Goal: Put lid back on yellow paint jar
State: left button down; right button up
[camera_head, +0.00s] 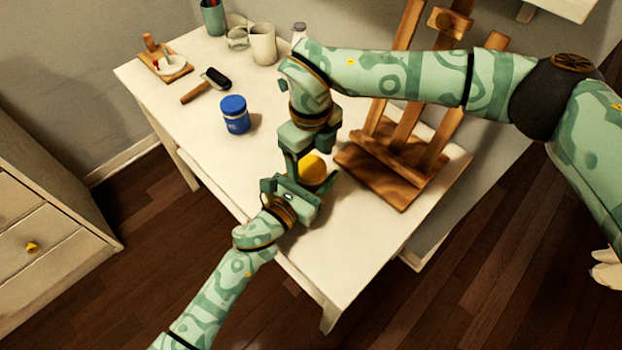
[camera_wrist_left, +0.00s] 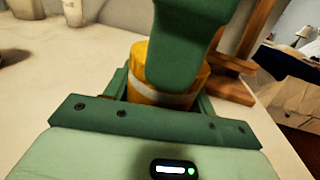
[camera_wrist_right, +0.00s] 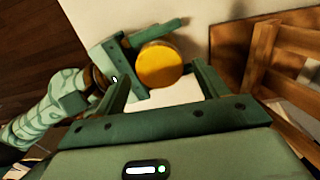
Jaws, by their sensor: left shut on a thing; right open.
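The yellow paint jar (camera_wrist_left: 165,97) stands upright on the white table, with a pale band below its yellow upper part. My left gripper (camera_head: 309,186) reaches in from the front and is shut around the jar's body. A round yellow top (camera_head: 312,168), which looks like the lid, sits over the jar; it also shows as a flat disc in the right wrist view (camera_wrist_right: 160,64). I cannot tell how firmly it is seated. My right gripper (camera_wrist_right: 155,82) is open above the jar, and its finger hides part of the jar in the left wrist view.
A wooden easel (camera_head: 395,165) stands close right of the jar. A blue paint jar (camera_head: 235,115) stands to the left. The table's front edge is near my left arm.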

jog(key=shift+f, duration=0.75)
jog(key=c, duration=1)
jog(key=shift+c, duration=0.2)
jog(key=o, duration=1.2)
jog(key=shift+c, duration=0.2)
notch_tip(320, 180, up, 12)
